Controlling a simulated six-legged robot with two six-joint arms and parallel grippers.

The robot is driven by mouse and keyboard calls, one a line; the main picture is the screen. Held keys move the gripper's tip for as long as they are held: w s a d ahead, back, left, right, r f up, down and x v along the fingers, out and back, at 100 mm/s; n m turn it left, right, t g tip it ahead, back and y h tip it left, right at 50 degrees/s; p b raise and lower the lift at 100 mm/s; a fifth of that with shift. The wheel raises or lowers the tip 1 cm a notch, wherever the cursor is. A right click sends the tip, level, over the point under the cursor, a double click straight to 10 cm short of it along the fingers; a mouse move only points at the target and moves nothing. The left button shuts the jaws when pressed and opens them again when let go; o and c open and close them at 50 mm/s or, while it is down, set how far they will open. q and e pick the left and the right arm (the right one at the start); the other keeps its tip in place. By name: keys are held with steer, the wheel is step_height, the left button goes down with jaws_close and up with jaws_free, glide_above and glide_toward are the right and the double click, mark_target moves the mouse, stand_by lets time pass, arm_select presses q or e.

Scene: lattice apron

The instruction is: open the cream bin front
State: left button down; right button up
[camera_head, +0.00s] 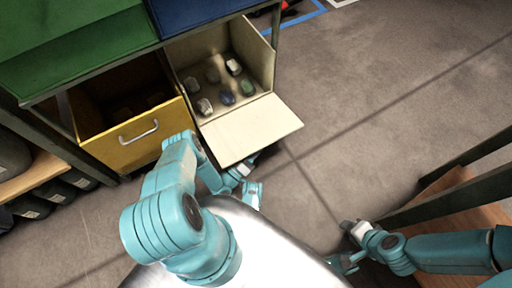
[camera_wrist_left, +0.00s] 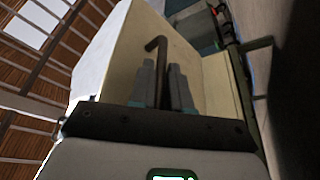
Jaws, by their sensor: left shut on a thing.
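The cream bin (camera_head: 258,52) stands in the rack in the head view, with several stones inside it. Its cream front (camera_head: 250,130) is folded down and out, sloping toward me, so the bin is open at the top and front. In the left wrist view the pale panel of the front (camera_wrist_left: 125,55) rises close beyond the fingers. My left gripper (camera_wrist_left: 160,80) is shut on a dark bent handle (camera_wrist_left: 157,46) at the panel. In the head view its fingertips are hidden below the front's edge. My right gripper (camera_head: 345,262) is low at right, away from the bin; its jaw gap is unclear.
A yellow bin (camera_head: 130,152) with a metal handle stands open left of the cream bin. Green (camera_head: 75,40) and blue (camera_head: 195,12) bins sit above. Dark rack posts (camera_head: 450,200) stand at right, near my right arm. The grey floor (camera_head: 380,90) between is clear.

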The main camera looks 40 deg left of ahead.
arm_select(q)
steer(key=shift+r, duration=0.1)
steer(key=c, duration=1.2)
jaws_free()
steer(key=shift+o, duration=0.2)
steer(key=b+v, duration=0.2)
steer(key=v, duration=1.4)
arm_select(e)
steer(key=shift+w+d+f+t, duration=0.1)
steer(key=shift+w+f+t, duration=0.05)
steer(key=shift+w+f, duration=0.4)
steer(key=shift+w+d+f+t, duration=0.15)
steer(key=shift+w+f, duration=0.15)
steer(key=shift+f, duration=0.3)
arm_select(q)
steer(key=shift+a, duration=0.1)
arm_select(e)
steer(key=shift+r, duration=0.1)
